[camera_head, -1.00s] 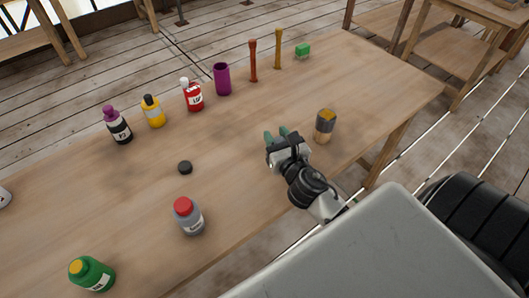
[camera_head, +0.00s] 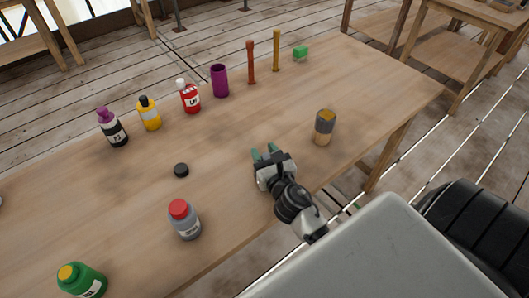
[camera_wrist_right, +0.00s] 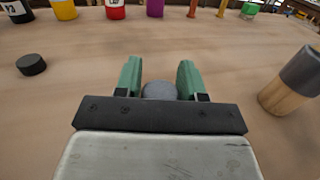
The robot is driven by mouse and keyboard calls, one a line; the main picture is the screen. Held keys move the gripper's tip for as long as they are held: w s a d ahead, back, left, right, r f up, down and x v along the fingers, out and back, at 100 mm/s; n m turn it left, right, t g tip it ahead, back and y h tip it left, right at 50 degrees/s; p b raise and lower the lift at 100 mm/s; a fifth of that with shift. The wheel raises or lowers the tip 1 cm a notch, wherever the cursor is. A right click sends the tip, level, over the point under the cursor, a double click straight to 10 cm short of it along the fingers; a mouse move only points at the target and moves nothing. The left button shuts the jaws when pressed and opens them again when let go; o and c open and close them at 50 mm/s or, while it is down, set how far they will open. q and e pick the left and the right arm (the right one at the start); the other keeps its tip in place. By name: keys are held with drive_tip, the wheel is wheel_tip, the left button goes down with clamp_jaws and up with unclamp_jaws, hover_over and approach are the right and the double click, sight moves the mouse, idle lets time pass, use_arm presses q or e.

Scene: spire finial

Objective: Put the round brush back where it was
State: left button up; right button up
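A short upright cylinder with a dark grey band and a wooden lower part (camera_head: 324,127) stands on the right part of the table; it may be the round brush, but I cannot tell for sure. It also shows at the right edge of the right wrist view (camera_wrist_right: 292,82). My right gripper (camera_head: 264,153) is low over the table, left of this cylinder and apart from it. Its green fingers are spread, with a grey rounded shape (camera_wrist_right: 159,91) between them in the wrist view; I cannot tell whether that is part of my gripper. My left gripper is out of view.
A black disc (camera_head: 181,170) and a grey bottle with red cap (camera_head: 185,222) are left of my gripper. A green bottle (camera_head: 84,281) is front left. Several bottles, a purple cup (camera_head: 220,82), two upright sticks (camera_head: 251,64) and a green block (camera_head: 300,53) line the back.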

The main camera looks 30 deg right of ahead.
drive_tip(key=o, duration=0.3)
drive_tip(key=shift+r, duration=0.15)
drive_tip(key=s+b, duration=0.1)
drive_tip(key=s, duration=0.2)
drive_tip(key=s+a+b, duration=0.1)
drive_tip(key=s, duration=0.3)
drive_tip(key=s+a+b, duration=0.1)
drive_tip(key=s, duration=0.3)
drive_tip(key=shift+s+a+r, duration=0.1)
drive_tip(key=shift+s, duration=0.35)
